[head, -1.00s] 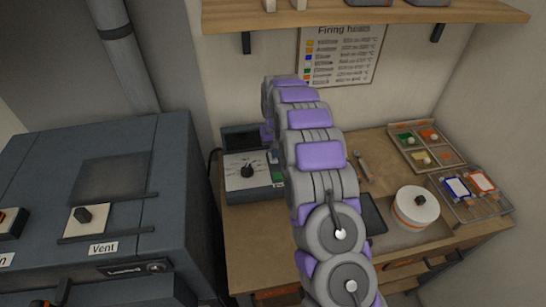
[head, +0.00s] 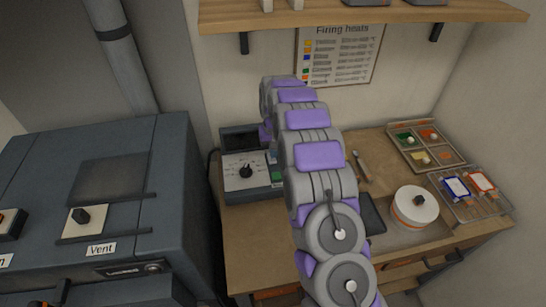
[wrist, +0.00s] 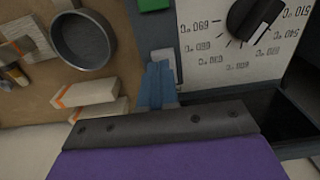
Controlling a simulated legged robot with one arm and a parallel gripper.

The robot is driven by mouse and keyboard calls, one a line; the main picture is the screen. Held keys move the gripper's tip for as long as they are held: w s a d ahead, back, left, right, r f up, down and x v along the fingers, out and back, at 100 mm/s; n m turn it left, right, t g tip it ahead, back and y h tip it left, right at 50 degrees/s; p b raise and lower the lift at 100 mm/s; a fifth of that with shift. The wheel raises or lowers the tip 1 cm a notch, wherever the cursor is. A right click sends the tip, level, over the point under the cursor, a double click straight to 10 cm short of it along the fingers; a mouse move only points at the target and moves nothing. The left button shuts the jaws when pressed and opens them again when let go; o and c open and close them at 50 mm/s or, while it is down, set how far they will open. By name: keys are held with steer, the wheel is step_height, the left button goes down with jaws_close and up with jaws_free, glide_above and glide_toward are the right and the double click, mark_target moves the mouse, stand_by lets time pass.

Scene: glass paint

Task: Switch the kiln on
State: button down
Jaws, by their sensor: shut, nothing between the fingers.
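The kiln controller (head: 252,186) is a dark box with a pale dial plate on the bench, in the head view. Its black knob (head: 246,171) also shows in the wrist view (wrist: 254,17), beside printed temperatures. A green button (wrist: 154,4) is at the top edge of the wrist view. A pale grey switch or button (wrist: 166,62) sits beside the dial plate. My gripper (wrist: 158,66) is shut and empty, its blue fingertips over or against that pale part and partly covering it; contact cannot be told. In the head view my arm hides most of the gripper.
A large blue-grey cabinet (head: 150,218) with a "Vent" switch (head: 83,216) stands left of the bench. A white round pot (head: 415,207), a colour tray (head: 404,139) and a wire rack (head: 491,207) are on the right. A shelf (head: 370,11) hangs above.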

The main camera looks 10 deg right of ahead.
steer(key=shift+a, duration=0.1)
steer(key=shift+a, duration=0.4)
steer(key=shift+d, duration=0.1)
steer(key=shift+d+f, duration=0.15)
steer(key=shift+d, duration=0.1)
steer(key=shift+a+f, duration=0.25)
steer(key=shift+f, duration=0.05)
steer(key=shift+d+f, duration=0.1)
steer(key=shift+f, duration=0.35)
stand_by(0.3)
steer(key=shift+r+p, duration=1.1)
steer(key=shift+r, duration=2.4)
